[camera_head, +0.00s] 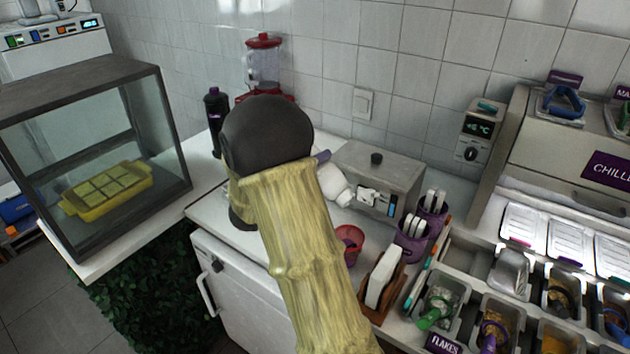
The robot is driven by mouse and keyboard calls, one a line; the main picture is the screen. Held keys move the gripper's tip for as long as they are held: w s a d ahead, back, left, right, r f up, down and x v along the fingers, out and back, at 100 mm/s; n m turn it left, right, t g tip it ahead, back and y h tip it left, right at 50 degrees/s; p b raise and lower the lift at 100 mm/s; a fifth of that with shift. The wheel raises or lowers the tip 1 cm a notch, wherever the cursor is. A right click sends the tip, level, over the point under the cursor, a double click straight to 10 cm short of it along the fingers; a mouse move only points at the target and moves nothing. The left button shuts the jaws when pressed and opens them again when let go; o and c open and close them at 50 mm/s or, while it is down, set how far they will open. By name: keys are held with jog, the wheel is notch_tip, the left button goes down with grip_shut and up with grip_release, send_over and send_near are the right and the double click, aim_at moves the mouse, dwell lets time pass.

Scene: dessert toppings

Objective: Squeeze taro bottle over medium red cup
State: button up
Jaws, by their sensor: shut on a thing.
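A white bottle-like thing (333,183), which may be the taro bottle, sticks out tilted from behind the right side of my arm. Its lower right end points down towards the counter. A small purple-grey piece shows at its upper left; I cannot tell what it is. A red cup (350,240) stands on the counter below and slightly right of the white thing, apart from it in the picture. My arm covers the cup's left side. My gripper is hidden behind my arm, so its hold on the bottle does not show.
A grey box with a knob (380,178) stands right behind the white thing. Purple holders (412,240) and a brown holder (382,284) crowd the cup's right. A dark bottle (215,120) and red blender (263,65) stand behind; a glass case (95,150) is left. Topping bins (440,300) are right.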

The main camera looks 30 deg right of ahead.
aim_at(331, 182)
jog(key=shift+s+d+f+m+b, duration=0.2)
jog(key=shift+s+f+m+b, duration=0.45)
jog(key=shift+b, duration=1.4)
jog(key=shift+s+d+r+m+b, duration=0.1)
jog(key=shift+s+r+m+b, duration=0.15)
jog(key=shift+m+b, duration=0.7)
jog(key=m+b, duration=0.1)
jog(key=b, duration=0.2)
jog(key=s+m+b, duration=0.1)
jog(key=b, duration=0.3)
jog(key=s+f+b, duration=0.1)
jog(key=b, duration=0.2)
jog(key=shift+s+d+m+b, duration=0.15)
jog(key=shift+d+m+b, duration=0.15)
jog(key=shift+m+b, duration=0.1)
jog(key=shift+s+m+b, duration=0.2)
jog(key=shift+m+b, duration=0.1)
jog(key=shift+b, duration=0.4)
